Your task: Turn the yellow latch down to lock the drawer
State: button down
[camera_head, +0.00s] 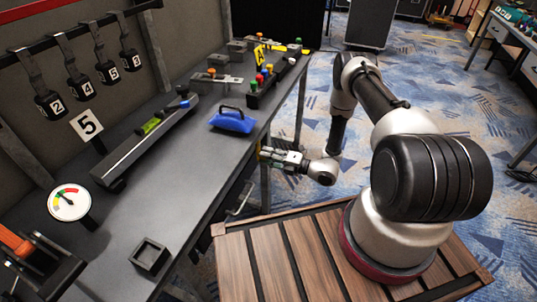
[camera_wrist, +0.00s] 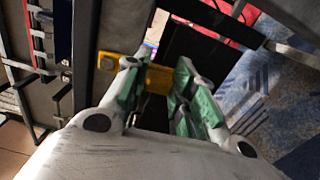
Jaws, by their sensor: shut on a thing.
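The latch is too small there to make out clearly. The drawer's handle (camera_head: 240,198) shows under the bench edge. The drawer front is mostly hidden.
The workbench top (camera_head: 150,215) holds a blue bag (camera_head: 232,120), a gauge (camera_head: 69,202), a small square tray (camera_head: 149,256) and other fixtures. A slatted wooden platform (camera_head: 290,255) is under my base.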

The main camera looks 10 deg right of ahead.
jog(key=shift+s+a+f+m, duration=0.1)
jog(key=shift+s+m, duration=0.1)
jog(key=shift+m, duration=0.2)
jog(key=c, duration=1.2)
grip_release()
jog(key=shift+o, duration=0.2)
jog(key=v, duration=1.2)
